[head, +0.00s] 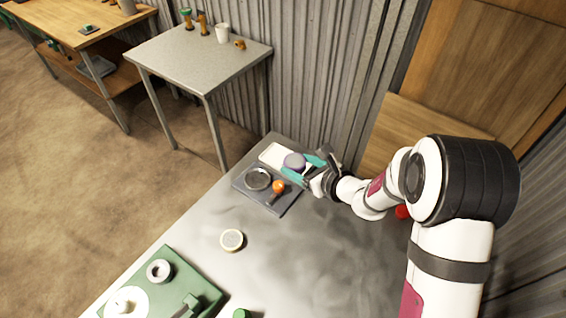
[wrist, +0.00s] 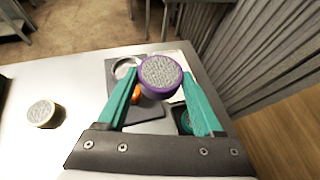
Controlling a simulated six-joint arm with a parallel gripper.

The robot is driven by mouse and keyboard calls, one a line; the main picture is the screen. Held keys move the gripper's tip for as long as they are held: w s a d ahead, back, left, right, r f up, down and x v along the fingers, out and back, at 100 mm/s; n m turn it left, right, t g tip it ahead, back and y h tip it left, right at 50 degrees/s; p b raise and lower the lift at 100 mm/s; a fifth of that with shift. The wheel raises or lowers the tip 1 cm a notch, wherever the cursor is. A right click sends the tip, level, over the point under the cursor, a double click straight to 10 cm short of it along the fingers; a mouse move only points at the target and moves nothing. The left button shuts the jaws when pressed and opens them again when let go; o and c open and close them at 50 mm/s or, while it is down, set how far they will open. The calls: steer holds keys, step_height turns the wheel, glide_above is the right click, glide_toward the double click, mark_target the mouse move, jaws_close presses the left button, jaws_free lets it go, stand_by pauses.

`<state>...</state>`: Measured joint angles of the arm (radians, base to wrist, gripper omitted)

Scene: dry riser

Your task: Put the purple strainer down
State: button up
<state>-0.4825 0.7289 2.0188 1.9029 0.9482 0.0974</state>
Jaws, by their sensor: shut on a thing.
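The purple strainer (wrist: 160,75) is a short round piece with a purple rim and a grey mesh face. In the wrist view it sits between the teal fingertips of my gripper (wrist: 163,82), which is shut on it. In the head view the strainer (head: 294,161) is at my gripper (head: 303,168), over or beside a white tray (head: 270,153) at the far end of the grey table. I cannot tell whether it touches anything below.
A dark tray (head: 245,191) beside it carries a round metal-rimmed piece (head: 257,179) and an orange-headed item (head: 278,186). A pale round disc (head: 231,240) lies mid-table. A green fixture (head: 190,275) stands at the near left. A corrugated wall (head: 325,80) rises behind.

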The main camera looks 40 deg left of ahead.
steer(key=w+d+m+t+h, duration=0.2)
steer(key=w+d+m+t, duration=0.3)
steer(key=w, duration=0.4)
steer(key=shift+n+g, duration=0.4)
steer(key=shift+g, duration=0.3)
steer(key=a+f, duration=0.2)
steer(key=a, duration=0.1)
steer(key=s+a+f, duration=0.1)
steer(key=a+f, duration=0.1)
steer(key=a, duration=0.1)
steer(key=s+a+f, duration=0.1)
steer(key=a+f, duration=0.1)
steer(key=a, duration=0.1)
steer(key=shift+a+f, duration=0.15)
steer(key=shift+a, duration=0.2)
steer(key=shift+a+f, duration=0.15)
steer(key=shift+f, duration=0.95)
steer(key=shift+a+f, duration=0.1)
steer(key=shift+f, duration=0.95)
steer(key=shift+f, duration=0.1)
steer(key=o, duration=1.1)
